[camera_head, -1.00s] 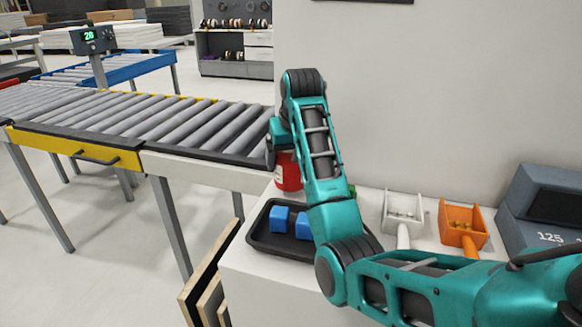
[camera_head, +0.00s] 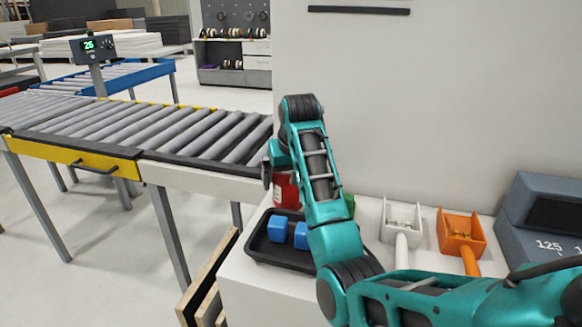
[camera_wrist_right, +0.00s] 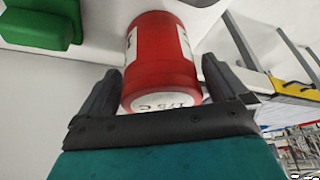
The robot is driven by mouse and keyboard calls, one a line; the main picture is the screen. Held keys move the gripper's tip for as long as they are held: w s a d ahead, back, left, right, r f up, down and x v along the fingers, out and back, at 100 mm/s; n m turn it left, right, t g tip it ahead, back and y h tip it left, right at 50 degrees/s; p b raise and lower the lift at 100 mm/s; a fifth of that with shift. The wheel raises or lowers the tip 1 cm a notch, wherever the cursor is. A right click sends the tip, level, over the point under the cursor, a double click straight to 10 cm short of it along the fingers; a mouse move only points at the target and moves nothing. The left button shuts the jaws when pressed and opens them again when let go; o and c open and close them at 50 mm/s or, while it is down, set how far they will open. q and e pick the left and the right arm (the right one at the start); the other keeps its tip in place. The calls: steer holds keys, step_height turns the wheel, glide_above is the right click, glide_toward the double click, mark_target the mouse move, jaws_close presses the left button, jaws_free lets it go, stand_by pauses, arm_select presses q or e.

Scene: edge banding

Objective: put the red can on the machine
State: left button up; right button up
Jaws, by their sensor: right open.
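The red can (camera_head: 286,192) stands on the white worktop behind the black tray, partly hidden by my right arm. In the right wrist view the red can (camera_wrist_right: 160,55) has white labels and a pale end with printed text. My right gripper (camera_head: 268,168) is at the can in the head view. In the wrist view the right gripper (camera_wrist_right: 160,85) is open, with one dark finger on each side of the can. Whether either finger touches it cannot be told. My left gripper is not in view. Which thing is the machine is not clear.
A black tray (camera_head: 262,255) holds blue blocks (camera_head: 278,229). A white holder (camera_head: 401,218), an orange holder (camera_head: 461,230) and a grey-blue device (camera_head: 545,225) stand to the right. A green object (camera_wrist_right: 42,22) lies near the can. A roller conveyor (camera_head: 180,130) is at left.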

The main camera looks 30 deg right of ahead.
steer(key=v, duration=0.5)
steer(key=shift+w+a+r, duration=0.1)
steer(key=shift+r, duration=0.8)
steer(key=shift+s+a+r, duration=0.15)
steer(key=shift+s, duration=0.25)
steer(key=shift+v, duration=2.35)
steer(key=shift+s, duration=0.15)
